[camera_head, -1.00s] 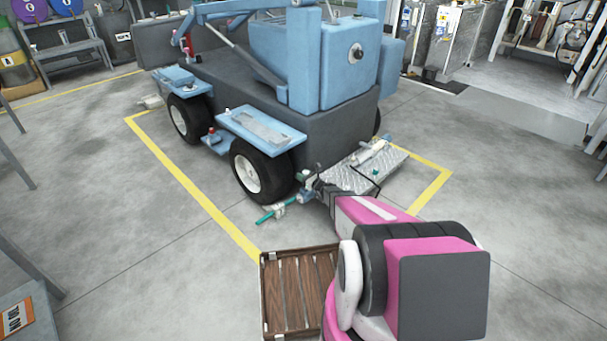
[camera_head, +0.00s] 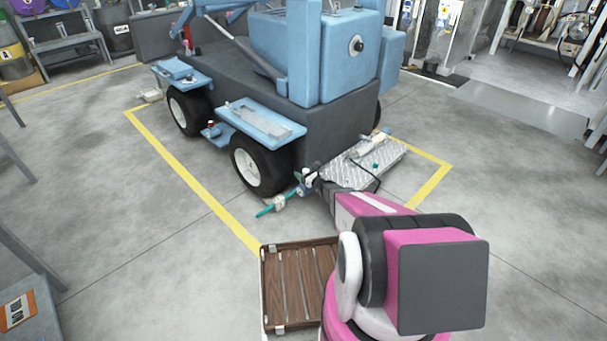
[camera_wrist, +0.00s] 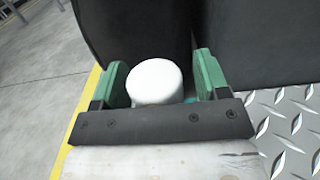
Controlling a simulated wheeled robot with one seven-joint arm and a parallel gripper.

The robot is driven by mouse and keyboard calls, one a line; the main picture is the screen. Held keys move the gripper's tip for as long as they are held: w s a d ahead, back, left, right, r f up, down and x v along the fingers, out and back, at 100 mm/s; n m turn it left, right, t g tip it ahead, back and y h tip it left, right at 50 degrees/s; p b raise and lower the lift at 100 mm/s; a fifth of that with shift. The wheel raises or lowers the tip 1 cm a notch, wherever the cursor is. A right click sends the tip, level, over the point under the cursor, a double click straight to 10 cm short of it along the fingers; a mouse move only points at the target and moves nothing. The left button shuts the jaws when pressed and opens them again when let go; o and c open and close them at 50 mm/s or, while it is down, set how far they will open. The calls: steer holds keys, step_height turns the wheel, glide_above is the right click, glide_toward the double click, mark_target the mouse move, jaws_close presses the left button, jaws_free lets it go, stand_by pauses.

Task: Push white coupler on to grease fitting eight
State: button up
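The white coupler (camera_wrist: 155,82) shows in the wrist view as a round white end between the two green fingers of my gripper (camera_wrist: 162,78). The fingers flank it closely, and its lower part is hidden behind my gripper's dark crossbar. In the head view my gripper (camera_head: 310,181) is low beside the front corner of the blue and dark grey machine (camera_head: 290,117), just right of its front wheel (camera_head: 260,166). A small white spot shows there. Grease fitting eight cannot be made out; the coupler and the dark surfaces beyond it hide that area.
A diamond-plate platform (camera_head: 345,177) with a white tool (camera_head: 370,147) and a black hose lies right of my gripper. A teal bar (camera_head: 267,211) juts out at the left. A wooden slatted crate (camera_head: 291,289) stands nearer me.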

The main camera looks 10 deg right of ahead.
steer(key=v, duration=1.1)
stand_by(0.5)
steer(key=s+a+r+n+g, duration=1.15)
steer(key=s+r+n, duration=0.25)
steer(key=r+n, duration=0.15)
steer(key=s+d+r+n+g+h, duration=0.1)
steer(key=s+d+r+n+h, duration=0.2)
steer(key=s+r+n+h, duration=0.2)
steer(key=s+d+r+n+g+h, duration=0.2)
steer(key=s+r+n+h, duration=0.3)
steer(key=s, duration=0.6)
step_height(320, 180, up, 3)
steer(key=d+n, duration=0.1)
steer(key=n, duration=0.2)
steer(key=shift+f+h, duration=0.2)
steer(key=shift+h, duration=0.1)
